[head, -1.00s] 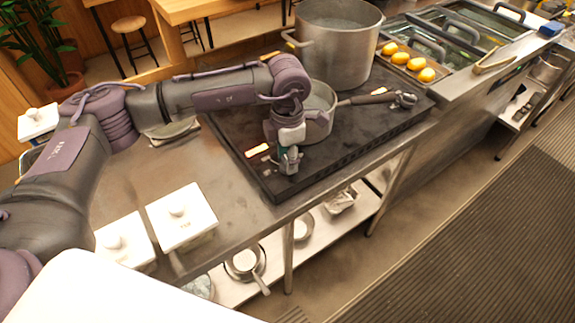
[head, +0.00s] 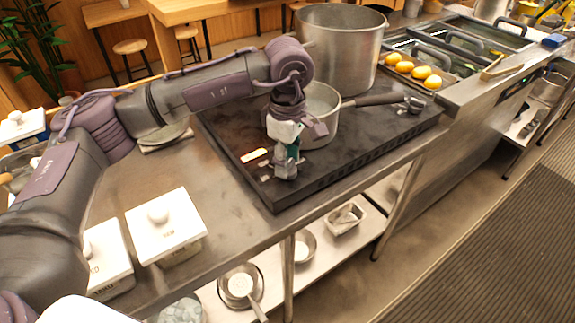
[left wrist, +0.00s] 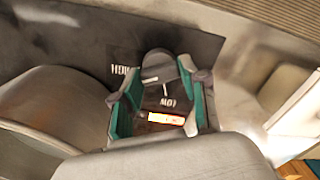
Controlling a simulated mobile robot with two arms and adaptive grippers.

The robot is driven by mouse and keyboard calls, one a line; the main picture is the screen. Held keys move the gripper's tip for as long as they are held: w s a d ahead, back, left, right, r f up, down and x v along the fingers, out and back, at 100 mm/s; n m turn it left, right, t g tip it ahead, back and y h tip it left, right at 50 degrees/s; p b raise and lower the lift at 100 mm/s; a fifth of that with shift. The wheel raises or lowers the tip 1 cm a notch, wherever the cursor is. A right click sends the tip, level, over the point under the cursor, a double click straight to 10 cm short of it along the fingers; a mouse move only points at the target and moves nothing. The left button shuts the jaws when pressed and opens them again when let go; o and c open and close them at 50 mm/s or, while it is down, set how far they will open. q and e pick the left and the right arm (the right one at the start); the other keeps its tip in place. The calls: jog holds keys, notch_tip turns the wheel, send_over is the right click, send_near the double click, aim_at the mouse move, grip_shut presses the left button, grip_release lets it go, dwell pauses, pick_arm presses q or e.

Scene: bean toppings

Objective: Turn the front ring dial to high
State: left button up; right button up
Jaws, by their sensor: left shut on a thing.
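The front ring dial (left wrist: 160,66) is a dark round knob with a pale mark, on the dark cooktop (head: 225,120) near its front corner. My left gripper (head: 287,170) points down at that corner; in the left wrist view its green-padded fingers (left wrist: 160,85) are on either side of the dial, shut on it. White lettering shows near the dial, but I cannot read the setting for sure. In the head view the gripper hides the dial. A lit orange display (head: 254,155) is beside it. My right gripper is not in view.
A saucepan (head: 321,118) with a long handle (head: 375,99) stands on the cooktop close to my left wrist. A large pot (head: 340,45) is behind it. White lidded containers (head: 167,232) stand on the counter at the front left.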

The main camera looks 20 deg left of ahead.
pick_arm(q)
jog(key=shift+m+b, duration=0.35)
jog(key=shift+m, duration=0.25)
jog(key=shift+r, duration=0.1)
jog(key=o, duration=1.1)
jog(key=shift+o, duration=0.2)
notch_tip(320, 180, up, 12)
